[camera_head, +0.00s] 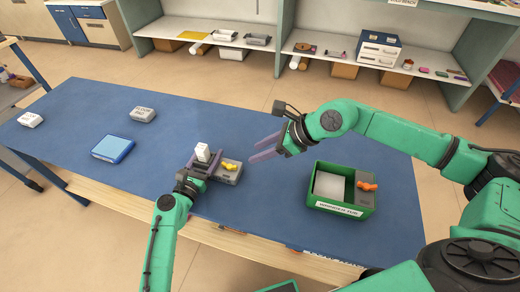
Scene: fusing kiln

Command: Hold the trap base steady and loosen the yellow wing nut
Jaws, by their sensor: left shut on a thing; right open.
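The trap base (228,175) is a grey block on the blue table, left of the picture's middle. A white upright piece (203,152) stands at its left end. The yellow wing nut (229,166) lies on top of the base, towards its right. My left gripper (203,166) reaches in from below and is shut on the trap base, its fingers partly hiding the left end. My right gripper (268,148) is open and empty, to the right of and beyond the wing nut, with its fingers pointing left and apart from the base.
A blue book-like box (113,149) and two pale labelled blocks (143,114) (30,120) lie at the left. The table's middle back is clear.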

